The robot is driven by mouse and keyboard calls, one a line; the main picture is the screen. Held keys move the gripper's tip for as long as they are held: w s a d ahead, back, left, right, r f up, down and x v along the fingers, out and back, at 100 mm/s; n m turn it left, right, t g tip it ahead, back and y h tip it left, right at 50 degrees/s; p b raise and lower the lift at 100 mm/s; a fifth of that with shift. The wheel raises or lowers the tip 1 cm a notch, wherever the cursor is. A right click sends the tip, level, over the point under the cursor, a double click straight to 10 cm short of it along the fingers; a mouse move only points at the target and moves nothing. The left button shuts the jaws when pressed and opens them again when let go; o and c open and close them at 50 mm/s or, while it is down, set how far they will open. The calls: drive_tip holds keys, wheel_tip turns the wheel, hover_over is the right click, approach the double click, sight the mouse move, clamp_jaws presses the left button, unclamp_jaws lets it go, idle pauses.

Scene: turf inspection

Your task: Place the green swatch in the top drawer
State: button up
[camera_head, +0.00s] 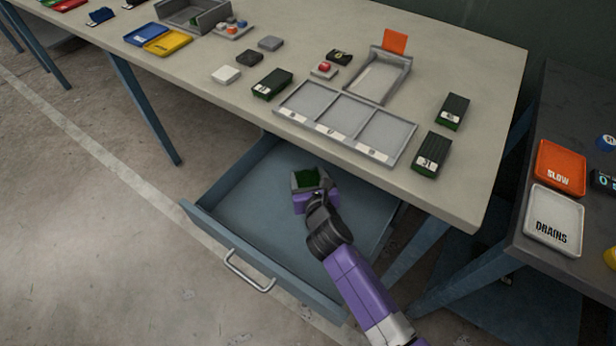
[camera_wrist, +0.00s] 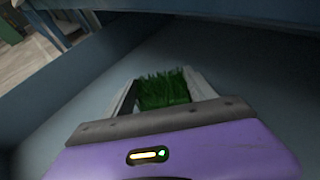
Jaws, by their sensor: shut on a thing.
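The blue-grey top drawer (camera_head: 260,188) under the bench is pulled open. My gripper (camera_head: 311,180) is over the drawer, inside the outline of its walls. It is shut on the green swatch (camera_head: 307,178), a small tuft of green turf between the two fingers. The wrist view shows the swatch (camera_wrist: 163,89) between the pale fingers, with the drawer floor (camera_wrist: 225,80) behind it. I cannot tell whether the swatch touches the drawer floor. Its underside is hidden.
The bench top (camera_head: 455,70) overhangs the back of the drawer. It holds a three-part tray (camera_head: 345,122), dark green-edged blocks (camera_head: 433,152) and an orange-flagged tray (camera_head: 378,80). A dark side table (camera_head: 560,110) at right carries "SLOW" (camera_head: 560,167) and "DRAINS" (camera_head: 552,220) trays. Floor at left is clear.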

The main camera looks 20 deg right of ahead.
drive_tip(key=shift+f, duration=0.15)
drive_tip(key=o, duration=1.3)
drive_tip(key=shift+r, duration=0.2)
drive_tip(key=p+v, duration=0.2)
drive_tip(key=v, duration=1)
